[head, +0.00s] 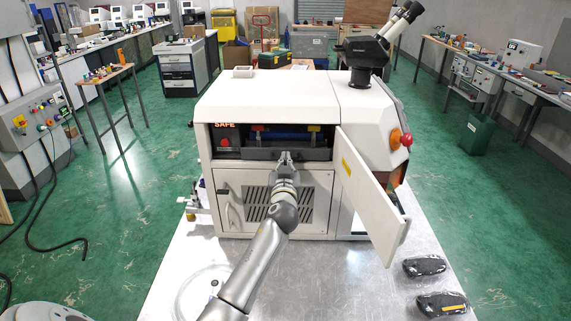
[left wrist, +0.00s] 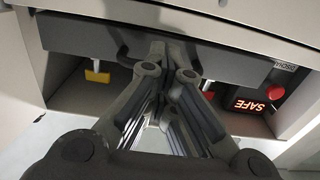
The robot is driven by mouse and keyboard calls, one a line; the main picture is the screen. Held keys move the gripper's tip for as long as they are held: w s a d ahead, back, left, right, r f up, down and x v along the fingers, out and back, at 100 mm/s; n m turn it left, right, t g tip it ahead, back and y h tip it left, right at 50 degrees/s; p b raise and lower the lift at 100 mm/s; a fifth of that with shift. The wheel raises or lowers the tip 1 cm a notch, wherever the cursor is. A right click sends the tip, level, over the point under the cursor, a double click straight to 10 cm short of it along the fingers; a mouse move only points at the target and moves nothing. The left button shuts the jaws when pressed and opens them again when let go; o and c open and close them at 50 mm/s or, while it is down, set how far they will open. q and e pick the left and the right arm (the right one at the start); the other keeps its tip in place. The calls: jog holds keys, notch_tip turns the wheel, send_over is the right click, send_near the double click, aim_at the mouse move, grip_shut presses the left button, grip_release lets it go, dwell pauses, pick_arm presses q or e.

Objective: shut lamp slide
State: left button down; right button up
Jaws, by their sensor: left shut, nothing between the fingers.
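The lamp slide shows as a dark grey front (head: 318,154) across the machine's open compartment in the head view. It also spans the upper part of the left wrist view (left wrist: 85,38). My left gripper (head: 286,156) is shut and empty, with its fingertips at the middle of the slide's front. In the left wrist view the fingertips (left wrist: 158,46) overlap the dark front; I cannot tell whether they touch it. A lit SAFE sign (left wrist: 252,106) and a red button (left wrist: 274,91) sit beside the slide. My right gripper is not in view.
The machine's white door (head: 368,190) stands open to the right of the compartment. A lower panel with a vent and handle (head: 228,204) is below. Two dark packets (head: 424,266) lie on the metal table (head: 330,285) at right. The table's front middle is clear.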

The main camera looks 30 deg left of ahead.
pick_arm(q)
jog(key=shift+f, duration=0.1)
jog(key=b+x, duration=0.3)
jog(key=x, duration=0.1)
jog(key=shift+w+a, duration=0.1)
jog(key=shift+a, duration=0.05)
jog(key=shift+r, duration=0.2)
jog(key=c, duration=2.2)
grip_release()
jog(key=o, duration=1.4)
jog(key=shift+w+f, duration=0.1)
jog(key=o, duration=0.8)
